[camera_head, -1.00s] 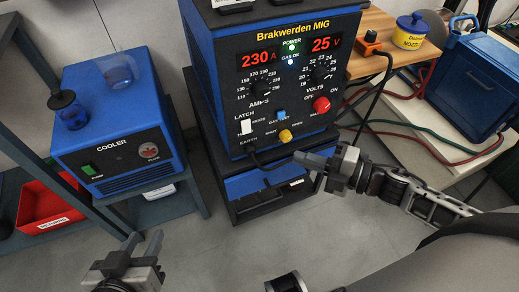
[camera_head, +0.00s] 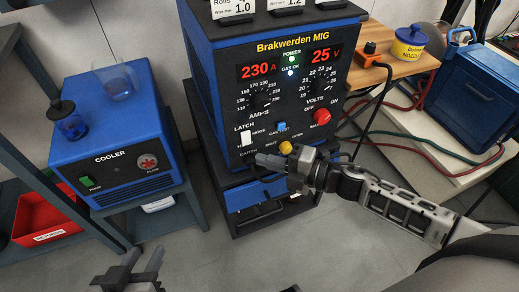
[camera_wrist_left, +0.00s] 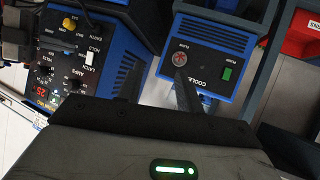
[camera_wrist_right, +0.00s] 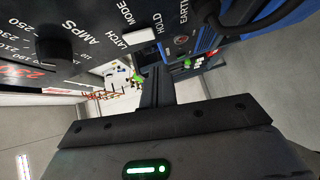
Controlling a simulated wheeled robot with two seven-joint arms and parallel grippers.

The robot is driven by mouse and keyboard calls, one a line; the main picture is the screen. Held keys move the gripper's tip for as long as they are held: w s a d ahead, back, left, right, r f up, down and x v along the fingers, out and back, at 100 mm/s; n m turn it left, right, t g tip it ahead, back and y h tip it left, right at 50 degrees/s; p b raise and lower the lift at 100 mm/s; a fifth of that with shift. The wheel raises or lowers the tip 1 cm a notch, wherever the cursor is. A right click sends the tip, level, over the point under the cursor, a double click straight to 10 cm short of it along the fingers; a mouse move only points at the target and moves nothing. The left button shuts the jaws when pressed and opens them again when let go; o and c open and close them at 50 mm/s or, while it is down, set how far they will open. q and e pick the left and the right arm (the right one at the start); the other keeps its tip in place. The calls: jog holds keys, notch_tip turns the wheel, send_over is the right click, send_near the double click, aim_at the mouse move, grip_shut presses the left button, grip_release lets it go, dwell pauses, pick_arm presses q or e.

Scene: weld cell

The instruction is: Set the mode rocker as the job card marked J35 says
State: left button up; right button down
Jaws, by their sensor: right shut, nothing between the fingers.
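The mode rocker (camera_head: 246,138) is a white rocker on the blue and black welder front, with LATCH above it. It also shows in the right wrist view (camera_wrist_right: 140,37), between LATCH and HOLD, and in the left wrist view (camera_wrist_left: 88,58). I cannot tell which way it is tilted. My right gripper (camera_head: 262,160) is shut and empty, its tips just below and right of the rocker, over the lower panel. My left gripper (camera_head: 142,262) is open and empty, low in front of the cooler. No card marked J35 is readable.
White cards (camera_head: 286,4) on top of the welder are cut off. A yellow knob (camera_head: 285,148), blue gas test switch (camera_head: 281,127) and red knob (camera_head: 321,117) are close to my right gripper. The cooler (camera_head: 118,130) stands left. Floor between is clear.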

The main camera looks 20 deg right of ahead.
pick_arm(q)
jog(key=shift+w+d+f+b, duration=0.15)
jog(key=shift+f+b, duration=0.2)
jog(key=shift+f, duration=0.25)
pick_arm(e)
jog(key=shift+w+a+f, duration=0.15)
jog(key=shift+w, duration=0.95)
jog(key=shift+w+a+f, duration=0.1)
jog(key=shift+w+f, duration=0.05)
jog(key=shift+w, duration=0.9)
jog(key=shift+f+b, duration=0.2)
jog(key=shift+b, duration=0.2)
jog(key=shift+w+r+y+b, duration=0.1)
jog(key=shift+w+y+b, duration=0.2)
jog(key=shift+b, duration=0.3)
send_near(246, 145)
jog(key=s+d+f, duration=0.2)
jog(key=s, duration=0.4)
pick_arm(q)
jog(key=shift+s+d+f+g+p, duration=0.2)
jog(key=shift+d+f, duration=0.1)
jog(key=shift+f, duration=0.3)
jog(key=shift+s+d+f+g+p, duration=0.15)
jog(key=shift+s+d+f+g, duration=0.1)
jog(key=shift+f, duration=0.35)
pick_arm(e)
jog(key=shift+s+d, duration=0.25)
